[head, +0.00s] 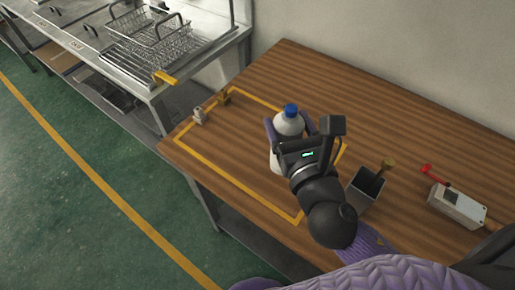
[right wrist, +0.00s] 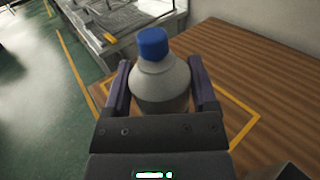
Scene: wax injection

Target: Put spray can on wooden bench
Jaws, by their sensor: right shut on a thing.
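The spray can is a white bottle with a blue cap (head: 290,122), upright over the yellow-marked area of the wooden bench (head: 300,66). My right gripper (head: 290,128) is shut on it, one purple finger on each side. The right wrist view shows the can (right wrist: 160,88) between the two fingers (right wrist: 160,85), with its lower part hidden by the gripper body. I cannot tell whether its base touches the bench. My left gripper does not show.
A dark square container (head: 365,187) and a grey box device (head: 457,205) are on the right. Wire baskets (head: 150,35) sit on a metal counter at the back left.

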